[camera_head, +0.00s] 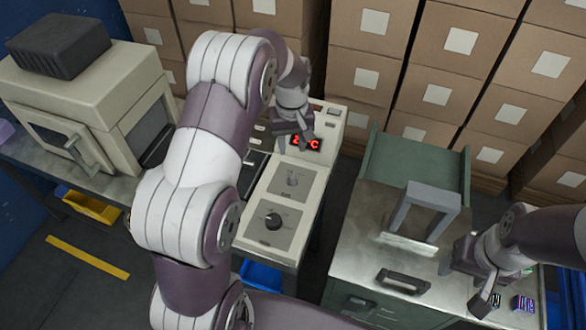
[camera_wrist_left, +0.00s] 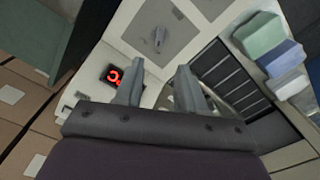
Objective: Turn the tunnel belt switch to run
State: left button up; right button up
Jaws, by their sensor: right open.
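The beige machine panel has a grey plate with a small lever switch (camera_head: 292,180) and, nearer me, a second plate with a black round knob (camera_head: 272,220). The labels are too small to read, so I cannot tell which is the tunnel belt switch. The lever switch also shows in the left wrist view (camera_wrist_left: 158,37), ahead of the fingertips. My left gripper (camera_head: 292,134) is over the far part of the panel beside the red display (camera_head: 307,143). Its two fingers (camera_wrist_left: 160,80) are apart with nothing held. My right gripper (camera_head: 464,284) is open, low over the metal-topped cabinet.
A metal-topped cabinet (camera_head: 350,265) with a grey arch-shaped frame (camera_head: 431,197) and black handle (camera_head: 403,281) stands right of the panel. Small coloured packs (camera_head: 523,304) lie near my right gripper. Cardboard boxes (camera_head: 370,60) are stacked behind. A boxy beige machine (camera_head: 95,85) stands at left.

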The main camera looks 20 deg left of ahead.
aim_at(292, 176)
pick_arm(q)
notch_tip(292, 176, down, 11)
jog(key=shift+r+p, duration=0.1)
jog(key=shift+p, duration=0.85)
jog(key=shift+f, duration=0.65)
pick_arm(e)
notch_tip(292, 176, up, 2)
jog(key=shift+s+r, duration=0.1)
pick_arm(q)
jog(key=shift+c, duration=0.3)
grip_shut()
